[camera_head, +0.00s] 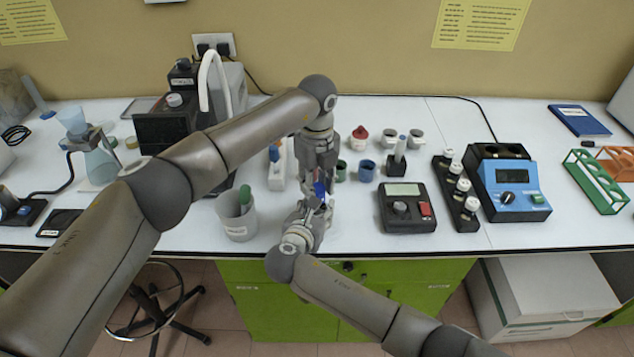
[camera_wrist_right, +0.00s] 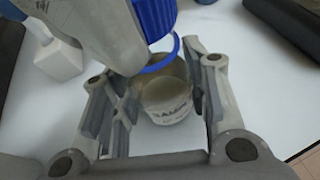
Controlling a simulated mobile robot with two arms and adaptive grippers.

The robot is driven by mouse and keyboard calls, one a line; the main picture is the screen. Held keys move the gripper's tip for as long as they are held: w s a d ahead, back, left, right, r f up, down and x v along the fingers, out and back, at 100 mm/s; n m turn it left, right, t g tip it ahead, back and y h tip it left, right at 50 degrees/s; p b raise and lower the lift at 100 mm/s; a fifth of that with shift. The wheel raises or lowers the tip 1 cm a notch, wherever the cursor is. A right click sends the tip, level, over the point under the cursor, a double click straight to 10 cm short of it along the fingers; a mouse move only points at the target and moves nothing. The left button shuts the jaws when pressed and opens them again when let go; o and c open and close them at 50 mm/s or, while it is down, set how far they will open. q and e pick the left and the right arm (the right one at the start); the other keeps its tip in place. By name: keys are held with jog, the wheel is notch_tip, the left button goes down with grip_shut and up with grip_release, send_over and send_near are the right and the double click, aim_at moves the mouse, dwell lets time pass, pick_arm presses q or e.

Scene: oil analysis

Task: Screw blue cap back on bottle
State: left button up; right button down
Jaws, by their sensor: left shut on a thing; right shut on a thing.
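A blue cap (camera_head: 319,188) shows between my two grippers in the head view, close to the table's front edge. My left gripper (camera_head: 322,178) comes down from above and is shut on the cap. In the right wrist view the cap (camera_wrist_right: 155,18) is at the top, beside the grey left gripper. A pale bottle (camera_wrist_right: 168,100) with a printed label is between the fingers of my right gripper (camera_wrist_right: 165,95), which is shut on it. A blue ring (camera_wrist_right: 163,67) shows at the bottle's top, below the cap. I cannot tell whether the threads are engaged.
A grey beaker (camera_head: 237,222) with a green-topped item stands left of my grippers. A dark meter (camera_head: 405,208) and a rack of white-capped vials (camera_head: 462,190) stand right. Small red and blue pots (camera_head: 366,170) are behind. My left arm crosses over the table's left side.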

pick_arm(q)
jog(key=shift+f, duration=0.45)
